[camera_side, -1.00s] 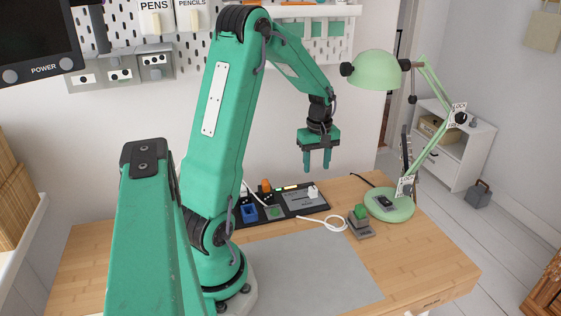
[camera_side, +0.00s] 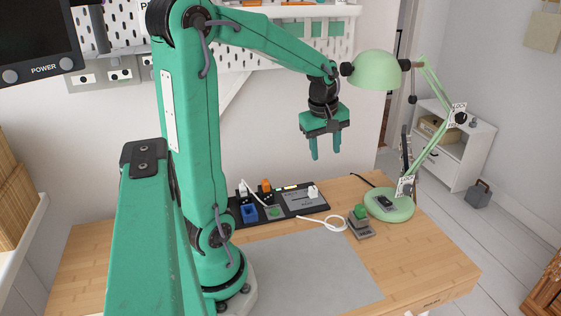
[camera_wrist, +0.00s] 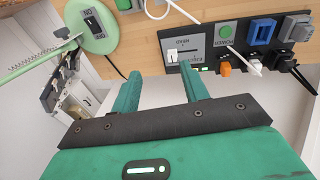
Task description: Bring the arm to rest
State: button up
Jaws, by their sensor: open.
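My gripper (camera_side: 327,145) hangs in the air above the back of the desk, fingers pointing down. It is open and empty, with a clear gap between its two green fingers. In the wrist view, my gripper (camera_wrist: 158,88) shows the same two parted fingers with nothing between them. My arm stands tall, its upper link nearly upright and its forearm reaching out to the right.
A black panel (camera_side: 236,217) with switches and plugs lies at the desk's back. A green lamp (camera_side: 378,72) stands at right, its shade close to my wrist in the picture. A small green-topped block (camera_side: 361,229) sits near its base. The grey mat (camera_side: 310,270) is bare.

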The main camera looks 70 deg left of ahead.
jog(key=s+d+r+m+t, duration=0.2)
jog(key=s+d+m, duration=0.2)
jog(key=d+m, duration=0.5)
jog(key=s+d+r+m+t+h, duration=0.1)
jog(key=s+d+r+m, duration=0.1)
jog(key=s+d+m, duration=0.3)
jog(key=d+m, duration=0.3)
jog(key=m, duration=0.1)
jog(key=shift+d+r+t, duration=0.35)
jog(key=shift+r+t, duration=0.05)
